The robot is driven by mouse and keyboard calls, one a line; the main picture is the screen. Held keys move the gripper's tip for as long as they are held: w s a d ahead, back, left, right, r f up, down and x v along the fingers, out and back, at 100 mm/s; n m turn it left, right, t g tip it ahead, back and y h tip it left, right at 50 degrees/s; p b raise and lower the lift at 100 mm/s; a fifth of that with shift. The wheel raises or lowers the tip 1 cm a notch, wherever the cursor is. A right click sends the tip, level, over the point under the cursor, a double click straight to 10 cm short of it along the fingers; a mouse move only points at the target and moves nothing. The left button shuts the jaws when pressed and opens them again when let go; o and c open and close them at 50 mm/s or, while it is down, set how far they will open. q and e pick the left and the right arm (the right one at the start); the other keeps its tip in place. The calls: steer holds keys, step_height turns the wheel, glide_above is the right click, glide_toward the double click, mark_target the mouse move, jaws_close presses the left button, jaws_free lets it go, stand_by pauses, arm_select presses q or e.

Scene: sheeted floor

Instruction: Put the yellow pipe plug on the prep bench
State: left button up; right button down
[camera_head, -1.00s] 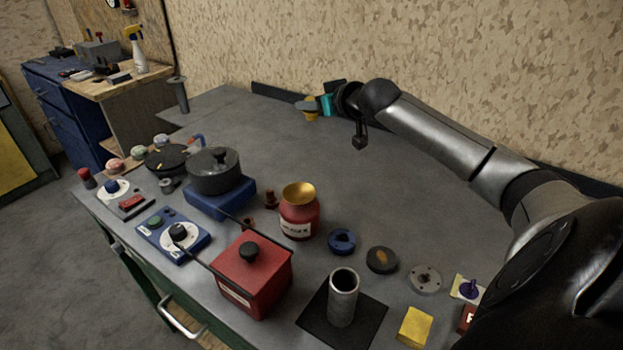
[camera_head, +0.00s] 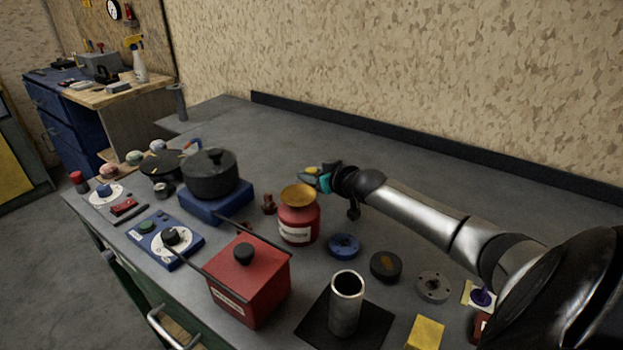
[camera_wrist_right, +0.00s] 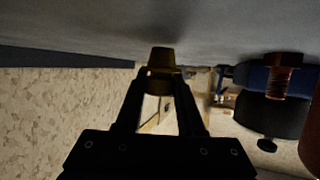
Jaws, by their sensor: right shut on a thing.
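The yellow pipe plug (camera_wrist_right: 162,62) is between the fingertips of my right gripper (camera_wrist_right: 160,80) in the right wrist view, its wide part showing beyond the fingers. In the head view a bit of the yellow plug (camera_head: 310,170) shows at the tip of my right gripper (camera_head: 320,179), which is shut on it behind the red pot. The fingers hide part of the plug. Which surface is the prep bench I cannot tell for certain: a grey bench top (camera_head: 385,178) lies below the gripper, and a wood-topped bench (camera_head: 125,94) stands at the far left. My left gripper is out of view.
A red pot with a gold top (camera_head: 299,222) stands close to my right gripper. A dark lidded pot (camera_head: 210,177) on a blue base, a red box (camera_head: 249,284) and a metal cylinder (camera_head: 345,305) are nearby. The grey top is clear toward the back wall.

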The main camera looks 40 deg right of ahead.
steer(key=shift+f, duration=0.15)
steer(key=c, duration=1)
jaws_free()
steer(key=shift+f, duration=0.15)
steer(key=o, duration=0.5)
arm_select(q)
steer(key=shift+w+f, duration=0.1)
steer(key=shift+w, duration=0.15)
